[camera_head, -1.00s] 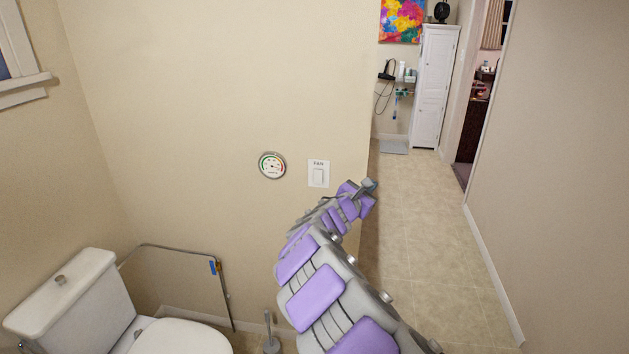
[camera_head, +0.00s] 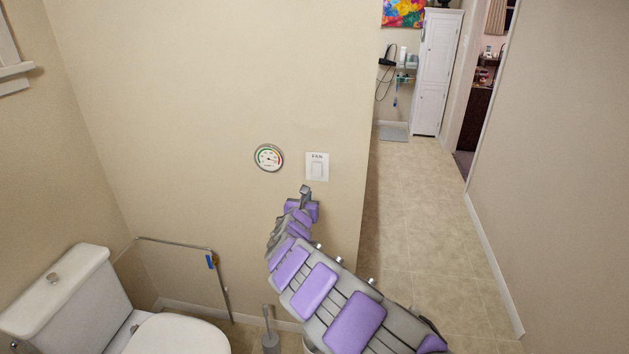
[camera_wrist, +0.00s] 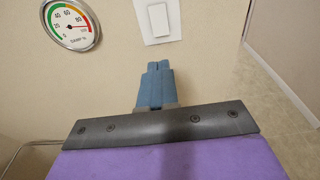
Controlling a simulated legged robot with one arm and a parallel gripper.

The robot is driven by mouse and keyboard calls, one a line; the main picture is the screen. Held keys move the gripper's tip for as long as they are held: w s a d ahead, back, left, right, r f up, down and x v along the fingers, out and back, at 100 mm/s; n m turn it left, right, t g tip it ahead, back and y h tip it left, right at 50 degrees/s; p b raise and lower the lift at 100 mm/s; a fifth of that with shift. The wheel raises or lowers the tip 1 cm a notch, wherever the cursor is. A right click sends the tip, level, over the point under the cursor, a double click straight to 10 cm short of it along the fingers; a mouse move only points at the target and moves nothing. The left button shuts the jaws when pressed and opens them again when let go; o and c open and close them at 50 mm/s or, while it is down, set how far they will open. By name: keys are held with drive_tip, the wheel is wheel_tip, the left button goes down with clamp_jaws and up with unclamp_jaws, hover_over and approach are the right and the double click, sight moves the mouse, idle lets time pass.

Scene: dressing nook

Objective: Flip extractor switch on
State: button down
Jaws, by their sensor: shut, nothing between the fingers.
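The extractor switch is a white rocker plate (camera_head: 317,167) labelled FAN on the beige wall in the head view. Its rocker (camera_wrist: 158,19) and the lower part of the plate show at the top of the wrist view. My gripper (camera_head: 305,190) is just below and slightly left of the plate in the head view. In the wrist view its blue-grey fingers (camera_wrist: 157,67) are together, empty, and point up toward the plate's lower edge. I cannot tell whether they touch the wall.
A round dial gauge (camera_head: 268,157) hangs left of the switch. A toilet (camera_head: 125,315), a metal rail (camera_head: 180,243) and a brush holder (camera_head: 270,340) stand below left. The wall ends right of the switch, beside an open tiled passage (camera_head: 415,215) leading to a white cabinet (camera_head: 437,70).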

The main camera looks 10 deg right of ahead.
approach(316, 176)
drive_tip(key=shift+x, duration=3.25)
drive_tip(key=shift+w+d, duration=0.1)
drive_tip(key=shift+w, duration=0.1)
